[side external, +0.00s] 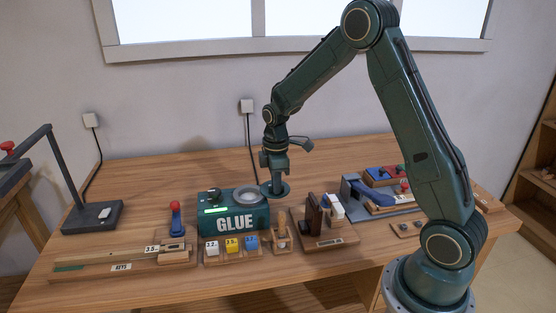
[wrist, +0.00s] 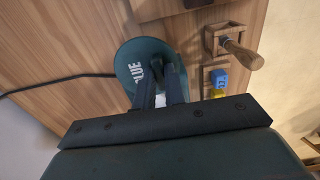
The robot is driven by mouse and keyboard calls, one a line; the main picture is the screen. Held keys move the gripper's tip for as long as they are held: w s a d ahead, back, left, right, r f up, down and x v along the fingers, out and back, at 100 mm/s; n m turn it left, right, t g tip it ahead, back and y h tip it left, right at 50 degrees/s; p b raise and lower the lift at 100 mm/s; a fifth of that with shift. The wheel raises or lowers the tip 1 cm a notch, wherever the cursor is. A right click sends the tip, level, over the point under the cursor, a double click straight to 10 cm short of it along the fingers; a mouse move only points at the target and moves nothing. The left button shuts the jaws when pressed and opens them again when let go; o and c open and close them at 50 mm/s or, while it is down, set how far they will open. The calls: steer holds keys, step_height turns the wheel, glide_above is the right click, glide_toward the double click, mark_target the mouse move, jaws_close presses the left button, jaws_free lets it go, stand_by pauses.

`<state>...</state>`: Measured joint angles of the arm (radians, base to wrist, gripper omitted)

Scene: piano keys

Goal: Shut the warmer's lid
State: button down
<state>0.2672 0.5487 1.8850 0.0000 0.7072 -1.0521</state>
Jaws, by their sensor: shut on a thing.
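The glue warmer (side external: 235,222) is a dark green box marked GLUE with a lit green strip. Its round grey pot opening (side external: 246,194) is uncovered on top. The lid (side external: 280,193) is a flat dark green disc just right of the opening, at the warmer's right end. In the wrist view the lid (wrist: 135,63) shows part of the word GLUE. My gripper (side external: 274,180) points down and is shut on the lid at its middle. In the wrist view my gripper's fingers (wrist: 160,82) hide the grip point. The opening is not visible there.
Numbered blocks (side external: 231,245) stand in a tray before the warmer. A wooden-handled tool (side external: 280,236) and a rack with a dark upright piece (side external: 313,215) stand close right. A red-knobbed piece (side external: 176,218) stands left. The table behind is mostly clear, apart from a cable.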

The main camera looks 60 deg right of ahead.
steer(key=w+a, duration=0.5)
steer(key=shift+w+a, duration=0.4)
steer(key=c, duration=1.6)
jaws_free()
steer(key=shift+o, duration=0.7)
steer(key=shift+r, duration=0.1)
step_height(320, 180, up, 14)
